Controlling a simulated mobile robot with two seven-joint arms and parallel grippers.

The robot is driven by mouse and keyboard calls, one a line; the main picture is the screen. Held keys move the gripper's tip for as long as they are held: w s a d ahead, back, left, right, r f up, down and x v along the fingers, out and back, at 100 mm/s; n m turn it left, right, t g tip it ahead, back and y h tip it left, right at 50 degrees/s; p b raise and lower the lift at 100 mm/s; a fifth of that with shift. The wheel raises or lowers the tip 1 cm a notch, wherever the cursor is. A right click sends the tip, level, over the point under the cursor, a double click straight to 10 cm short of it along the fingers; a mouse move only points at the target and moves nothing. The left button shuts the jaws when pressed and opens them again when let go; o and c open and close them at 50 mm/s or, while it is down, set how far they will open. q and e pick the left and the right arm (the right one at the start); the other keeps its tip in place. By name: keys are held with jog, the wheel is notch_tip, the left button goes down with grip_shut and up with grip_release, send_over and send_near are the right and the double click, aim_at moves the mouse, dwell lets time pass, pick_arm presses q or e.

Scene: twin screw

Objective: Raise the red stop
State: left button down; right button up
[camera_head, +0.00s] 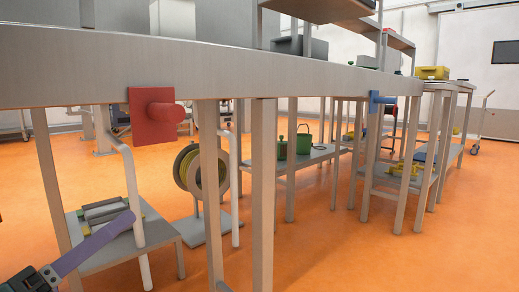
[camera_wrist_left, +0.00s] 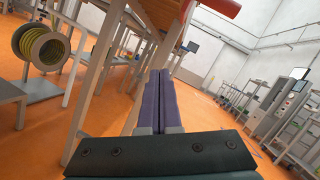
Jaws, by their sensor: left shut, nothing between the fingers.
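The red stop (camera_head: 150,114) is a square plate with a short thick cylinder, mounted on the front edge of the grey workbench (camera_head: 200,72) in the head view. A red piece, likely the stop's cylinder, shows at the top edge of the left wrist view (camera_wrist_left: 226,7). My left gripper (camera_head: 128,219) has purple fingers and is below the stop, slightly to its left in the head view, apart from it. Its fingers lie together and empty in the left wrist view (camera_wrist_left: 160,76). My right gripper is in neither view.
A blue fitting (camera_head: 376,101) sits further right along the bench edge. Bench legs and a bent white pipe (camera_head: 133,195) stand close to my left gripper. A low shelf (camera_head: 150,240) with grey parts and a cable reel (camera_head: 187,168) are under the bench. Orange floor is open at right.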

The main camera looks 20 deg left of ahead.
pick_arm(q)
jog(key=s+m+h, duration=0.1)
jog(key=m+h, duration=0.1)
jog(key=m, duration=0.1)
jog(key=s+d+r+m+h, duration=0.1)
jog(key=m+h, duration=0.1)
jog(key=m, duration=0.1)
jog(key=s+m+h, duration=0.2)
jog(key=m, duration=0.1)
jog(key=shift+d+r+m, duration=0.35)
jog(key=shift+r+m, duration=0.05)
jog(key=shift+w, duration=0.1)
jog(key=w+d+r, duration=0.3)
jog(key=w+r, duration=0.4)
jog(key=r, duration=0.1)
jog(key=shift+w+t, duration=0.3)
jog(key=shift+r, duration=0.1)
